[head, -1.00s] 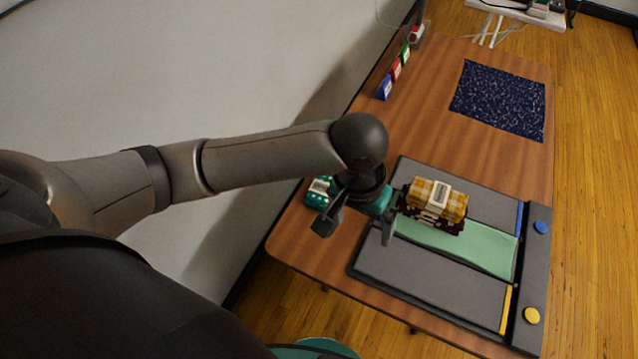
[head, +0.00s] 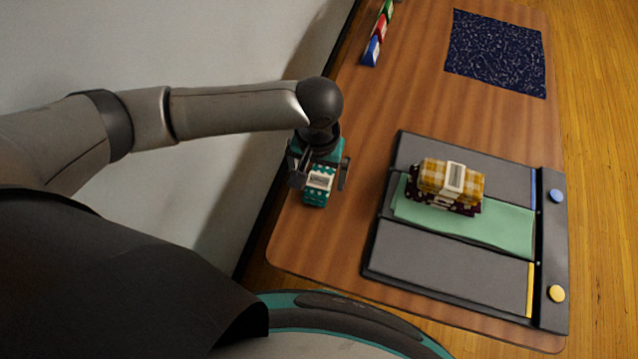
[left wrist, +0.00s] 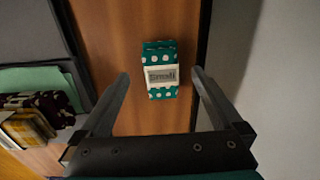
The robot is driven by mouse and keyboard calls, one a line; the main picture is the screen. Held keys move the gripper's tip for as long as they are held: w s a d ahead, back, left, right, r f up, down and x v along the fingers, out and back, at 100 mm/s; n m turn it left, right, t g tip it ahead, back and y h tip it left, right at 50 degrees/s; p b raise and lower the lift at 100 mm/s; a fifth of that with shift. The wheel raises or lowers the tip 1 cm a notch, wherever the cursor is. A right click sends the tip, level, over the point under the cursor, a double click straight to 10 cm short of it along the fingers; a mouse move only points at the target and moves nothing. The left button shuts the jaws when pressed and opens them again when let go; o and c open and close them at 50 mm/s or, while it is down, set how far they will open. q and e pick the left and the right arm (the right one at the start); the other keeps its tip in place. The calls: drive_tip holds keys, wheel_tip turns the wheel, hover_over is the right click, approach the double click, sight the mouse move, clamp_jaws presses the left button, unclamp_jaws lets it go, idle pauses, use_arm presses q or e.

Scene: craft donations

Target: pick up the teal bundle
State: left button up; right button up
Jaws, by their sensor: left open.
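The teal bundle (head: 314,196) with white dots and a pale label band lies on the wooden table near its left edge in the head view. In the left wrist view the teal bundle (left wrist: 161,72) shows beyond the fingertips, in line with the gap between them. My left gripper (head: 319,182) is open and empty, and in the head view it hides part of the bundle. Its two fingers also frame the gap in the left wrist view (left wrist: 160,80). I cannot tell the exact height of the fingers above the bundle. My right gripper is not in view.
A grey tray (head: 420,258) with a green cloth (head: 500,229) stands to the right. A yellow checked bundle (head: 436,176) rests on a dark dotted bundle (head: 455,208) there. A navy patterned mat (head: 496,52) and small coloured blocks (head: 373,50) lie farther back. A wall runs along the left.

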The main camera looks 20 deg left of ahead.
sight(317, 188)
use_arm(q)
drive_tip(key=shift+f, duration=0.65)
wheel_tip(317, 188, down, 4)
drive_tip(key=shift+a+r+b, duration=0.1)
drive_tip(key=shift+r+b, duration=0.05)
drive_tip(key=shift+b, duration=0.85)
drive_tip(key=shift+f, duration=0.35)
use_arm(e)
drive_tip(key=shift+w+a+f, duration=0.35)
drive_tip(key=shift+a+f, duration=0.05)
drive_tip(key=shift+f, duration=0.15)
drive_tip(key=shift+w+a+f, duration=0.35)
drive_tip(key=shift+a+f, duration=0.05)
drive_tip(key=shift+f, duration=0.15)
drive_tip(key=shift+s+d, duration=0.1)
use_arm(q)
drive_tip(key=shift+c, duration=1.4)
drive_tip(key=c, duration=1.2)
drive_tip(key=shift+o, duration=0.2)
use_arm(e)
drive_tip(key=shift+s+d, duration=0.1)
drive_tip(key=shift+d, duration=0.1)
